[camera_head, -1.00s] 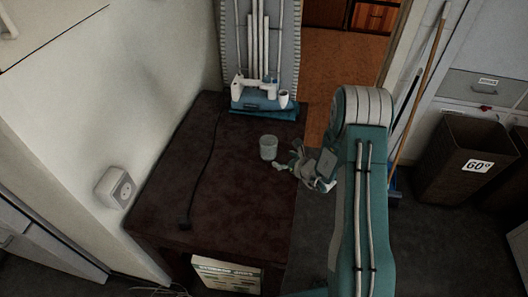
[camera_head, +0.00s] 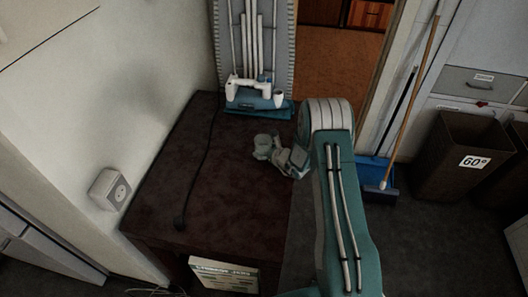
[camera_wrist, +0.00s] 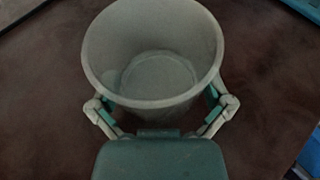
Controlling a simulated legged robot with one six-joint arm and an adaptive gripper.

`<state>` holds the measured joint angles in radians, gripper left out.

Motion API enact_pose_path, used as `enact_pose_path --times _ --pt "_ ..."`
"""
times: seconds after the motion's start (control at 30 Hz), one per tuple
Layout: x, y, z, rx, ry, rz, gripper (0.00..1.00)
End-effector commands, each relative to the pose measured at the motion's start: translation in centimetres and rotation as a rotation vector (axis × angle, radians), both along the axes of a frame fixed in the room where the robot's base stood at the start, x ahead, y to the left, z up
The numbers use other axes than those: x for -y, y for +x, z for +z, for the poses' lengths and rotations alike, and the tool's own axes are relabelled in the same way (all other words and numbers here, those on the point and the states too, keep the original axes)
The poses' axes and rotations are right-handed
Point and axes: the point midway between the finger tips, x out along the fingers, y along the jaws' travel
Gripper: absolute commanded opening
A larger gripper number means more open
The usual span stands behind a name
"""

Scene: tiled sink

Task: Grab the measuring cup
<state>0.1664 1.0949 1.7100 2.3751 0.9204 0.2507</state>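The measuring cup (camera_head: 262,140) is a small pale grey-green cup standing upright on the dark brown table. In the wrist view the cup (camera_wrist: 160,32) fills the upper middle, its mouth open and its inside empty. My gripper (camera_head: 267,151) is at the cup, reaching in from the right and front. In the wrist view my gripper (camera_wrist: 160,104) has its fingers spread, one on each side of the cup, with teal pads close to its wall. Whether the pads touch the cup is not clear. The cup's lower outside is hidden.
The dark table (camera_head: 230,205) is mostly clear, with a black cord (camera_head: 204,165) along its left part. A white wall socket (camera_head: 110,189) is at left. A broom (camera_head: 408,110) and a brown bin (camera_head: 462,165) stand at right.

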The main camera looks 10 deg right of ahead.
Motion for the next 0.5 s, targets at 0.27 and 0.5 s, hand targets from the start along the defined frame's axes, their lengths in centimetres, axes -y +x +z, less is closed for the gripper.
enact_pose_path --times 0.27,0.5 --pt "-0.02 0.02 0.06 0.001 0.0 0.0 0.34" --pt "-0.01 0.0 0.18 0.001 0.0 0.0 0.34"
